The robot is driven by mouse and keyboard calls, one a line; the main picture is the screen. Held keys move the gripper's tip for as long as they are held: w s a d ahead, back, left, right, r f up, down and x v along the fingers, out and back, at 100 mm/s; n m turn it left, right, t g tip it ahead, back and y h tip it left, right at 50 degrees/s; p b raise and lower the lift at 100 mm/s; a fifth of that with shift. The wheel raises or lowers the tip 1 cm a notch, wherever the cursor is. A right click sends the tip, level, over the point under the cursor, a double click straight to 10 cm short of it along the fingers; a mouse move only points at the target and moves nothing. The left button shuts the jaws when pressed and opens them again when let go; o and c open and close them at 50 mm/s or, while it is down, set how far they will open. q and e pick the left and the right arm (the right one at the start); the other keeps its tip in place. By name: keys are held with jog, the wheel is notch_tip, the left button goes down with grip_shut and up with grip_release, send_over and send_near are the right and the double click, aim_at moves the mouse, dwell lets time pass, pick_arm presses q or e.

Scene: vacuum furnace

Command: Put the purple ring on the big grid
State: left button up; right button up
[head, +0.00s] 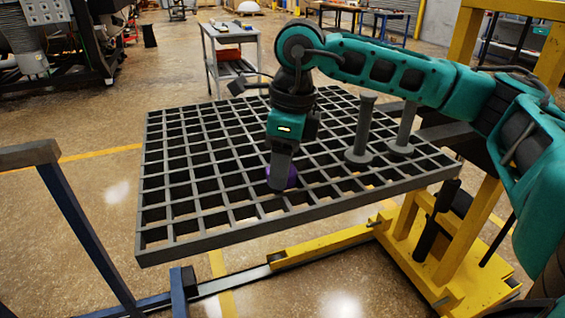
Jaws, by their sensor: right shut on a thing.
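The big grid (204,218) is a dark grey open lattice that lies level across the middle of the head view. My right gripper (279,186) points down over the front middle of the grid. It is shut on the purple ring (291,178), which is mostly hidden behind the fingers. The ring is at or just above the grid's top; I cannot tell whether it touches. My left gripper is not in view.
Two grey posts with round bases, a nearer one (361,134) and a farther one (404,131), stand on the grid's right side. A yellow frame (335,243) is beneath. A blue post with a grey bar (75,215) is at left. The grid's left half is clear.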

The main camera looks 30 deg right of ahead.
jog(key=shift+f, duration=0.1)
jog(key=o, duration=1.2)
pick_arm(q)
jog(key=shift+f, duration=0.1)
pick_arm(e)
jog(key=shift+o, duration=0.2)
jog(key=shift+r, duration=0.3)
pick_arm(q)
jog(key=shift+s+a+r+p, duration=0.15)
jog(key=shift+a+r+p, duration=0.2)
jog(key=shift+p, duration=0.35)
pick_arm(e)
notch_tip(320, 180, up, 12)
jog(key=s+d, duration=0.1)
jog(key=shift+f, duration=0.2)
